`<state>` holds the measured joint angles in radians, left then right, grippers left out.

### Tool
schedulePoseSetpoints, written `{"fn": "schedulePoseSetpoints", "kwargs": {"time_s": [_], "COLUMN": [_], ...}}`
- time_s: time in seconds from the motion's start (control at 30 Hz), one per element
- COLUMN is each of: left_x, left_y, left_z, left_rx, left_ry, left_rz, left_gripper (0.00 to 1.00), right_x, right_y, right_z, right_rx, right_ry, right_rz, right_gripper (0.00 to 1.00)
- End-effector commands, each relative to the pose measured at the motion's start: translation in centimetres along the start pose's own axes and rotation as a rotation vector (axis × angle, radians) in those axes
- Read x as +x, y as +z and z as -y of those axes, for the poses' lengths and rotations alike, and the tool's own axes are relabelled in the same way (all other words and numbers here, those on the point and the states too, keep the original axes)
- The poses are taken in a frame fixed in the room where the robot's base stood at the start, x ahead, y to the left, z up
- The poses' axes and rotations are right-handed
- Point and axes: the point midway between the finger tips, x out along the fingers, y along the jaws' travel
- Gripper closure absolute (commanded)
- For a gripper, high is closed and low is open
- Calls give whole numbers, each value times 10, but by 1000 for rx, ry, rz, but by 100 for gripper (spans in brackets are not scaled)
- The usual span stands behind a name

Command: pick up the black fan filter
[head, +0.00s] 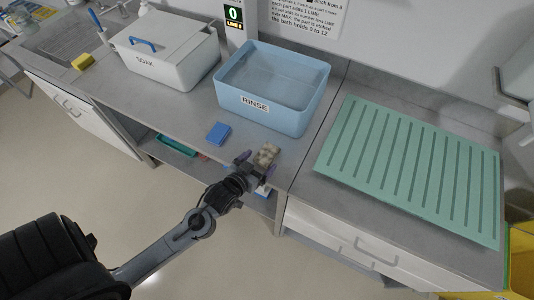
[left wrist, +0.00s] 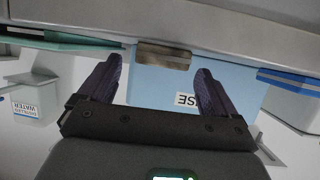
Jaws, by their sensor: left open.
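No clearly black filter shows. A small flat block with a mottled tan-grey, dusty-looking face (head: 267,154) lies on the counter near its front edge; I cannot tell whether it is the fan filter. In the left wrist view the block (left wrist: 163,55) looks brown and lies ahead, in line with the gap between the fingers. My left gripper (head: 256,165) is open at the block's near side, at the counter's front edge. Nothing shows held in it. Whether a finger touches the block is unclear. My right gripper is not in view.
A blue block (head: 218,132) lies left of the mottled one. The blue RINSE tub (head: 290,115) stands behind, the white SOAK bin (head: 165,70) further left. A green ribbed mat (head: 410,165) covers the right counter. A teal tray (head: 176,146) sits below the counter.

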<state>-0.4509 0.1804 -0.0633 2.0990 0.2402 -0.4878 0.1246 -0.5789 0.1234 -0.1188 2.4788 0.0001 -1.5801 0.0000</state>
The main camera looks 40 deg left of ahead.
Motion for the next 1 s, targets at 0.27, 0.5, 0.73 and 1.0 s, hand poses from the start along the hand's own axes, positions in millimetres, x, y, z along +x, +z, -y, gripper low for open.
{"fn": "schedulePoseSetpoints", "kwargs": {"time_s": [0.27,0.5,0.73,1.0], "left_x": [33,39,38,38], "left_y": [-5,-4,-4,-4], "left_z": [0,0,0,0], "left_rx": [1,0,0,0], "left_ry": [1,1,1,1], "left_rz": [-1,0,0,0], "left_gripper": [8,8,28,64], "right_x": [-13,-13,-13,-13], "right_y": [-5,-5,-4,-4], "right_z": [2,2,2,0], "right_rx": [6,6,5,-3], "right_ry": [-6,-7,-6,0], "right_rz": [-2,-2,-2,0], "right_gripper": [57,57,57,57]}}
